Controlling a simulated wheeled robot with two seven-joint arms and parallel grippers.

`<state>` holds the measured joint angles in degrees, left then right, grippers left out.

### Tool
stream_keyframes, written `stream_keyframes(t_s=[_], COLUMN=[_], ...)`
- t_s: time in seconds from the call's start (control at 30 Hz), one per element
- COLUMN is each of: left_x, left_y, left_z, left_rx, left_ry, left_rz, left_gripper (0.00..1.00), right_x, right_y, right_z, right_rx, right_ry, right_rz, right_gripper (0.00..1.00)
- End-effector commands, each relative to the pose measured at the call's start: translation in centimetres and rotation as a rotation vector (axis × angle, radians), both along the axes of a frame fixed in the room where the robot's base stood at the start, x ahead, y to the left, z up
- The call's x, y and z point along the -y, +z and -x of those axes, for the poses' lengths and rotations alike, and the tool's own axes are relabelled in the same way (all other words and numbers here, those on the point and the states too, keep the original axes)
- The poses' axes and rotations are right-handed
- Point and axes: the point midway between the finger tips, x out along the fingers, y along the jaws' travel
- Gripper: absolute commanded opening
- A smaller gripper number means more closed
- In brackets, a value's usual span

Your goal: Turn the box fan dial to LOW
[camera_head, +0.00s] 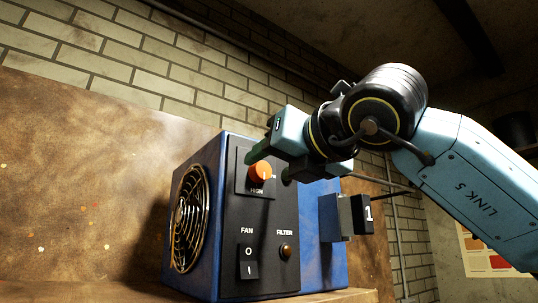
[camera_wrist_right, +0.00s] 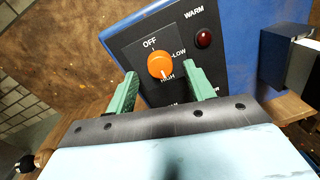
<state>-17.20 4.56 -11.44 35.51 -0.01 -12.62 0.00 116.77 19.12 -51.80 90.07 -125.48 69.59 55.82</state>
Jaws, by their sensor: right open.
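The blue box fan (camera_head: 309,232) stands on a wooden surface, its black control panel (camera_head: 270,218) facing me. The orange dial (camera_head: 260,172) is on the upper panel and also shows in the right wrist view (camera_wrist_right: 159,65), with OFF above it, LOW to its right and HIGH below. A pale mark on the dial seems to point toward HIGH. My right gripper (camera_head: 272,164) is open, its green fingers (camera_wrist_right: 163,84) apart near the dial, one to each side and slightly below it in the wrist view. I cannot tell whether they touch it. My left gripper is not in view.
A brown board and brick wall are behind.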

Motion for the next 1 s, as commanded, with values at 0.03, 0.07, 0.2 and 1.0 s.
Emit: stream_keyframes(t_s=[0.03, 0.07, 0.2, 1.0], left_x=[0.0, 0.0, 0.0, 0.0], left_y=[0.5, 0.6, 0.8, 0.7], left_z=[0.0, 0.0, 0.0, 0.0], left_rx=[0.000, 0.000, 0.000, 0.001], left_ry=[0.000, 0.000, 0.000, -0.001], left_rz=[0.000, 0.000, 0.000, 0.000], left_gripper=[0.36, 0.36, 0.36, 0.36], right_x=[-0.4, -0.5, -1.0, -1.0], right_y=[0.1, 0.1, 0.0, -0.1], right_z=[-0.6, -0.8, -1.6, -1.7], right_rx=[-0.002, -0.002, -0.001, 0.004], right_ry=[-0.001, 0.000, 0.000, 0.000], right_rz=[0.001, 0.001, 0.001, 0.006], right_gripper=[0.53, 0.53, 0.53, 0.09])
